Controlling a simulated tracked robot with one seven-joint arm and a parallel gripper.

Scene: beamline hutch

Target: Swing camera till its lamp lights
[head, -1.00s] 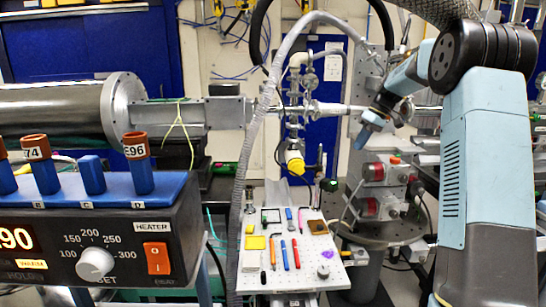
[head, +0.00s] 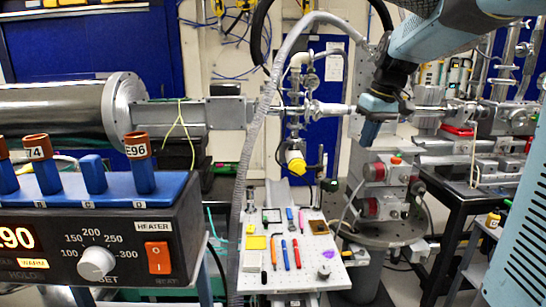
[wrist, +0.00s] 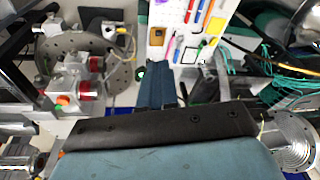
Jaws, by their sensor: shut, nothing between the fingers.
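My gripper (head: 371,136) points down in the head view, its dark blue fingers shut and empty. It hangs in the air behind the pegboard tray, to the right of the vertical pipe stack. The fingers also show shut in the wrist view (wrist: 157,82). No part is plainly marked as the camera. A small dark device with a green spot (head: 331,185) stands behind the tray, left of and below my gripper and apart from it. A green-ringed spot (wrist: 141,72) shows just left of my fingers in the wrist view. I cannot tell whether either is a lit lamp.
The pegboard tray (head: 262,284) holds pens and small tools. A heater box (head: 130,235) fills the lower left. A grey hose (head: 262,125) arches down beside the pipe stack (head: 295,105). A red-fitted metal unit (head: 385,190) stands below and right of my gripper. A bench with instruments is at right.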

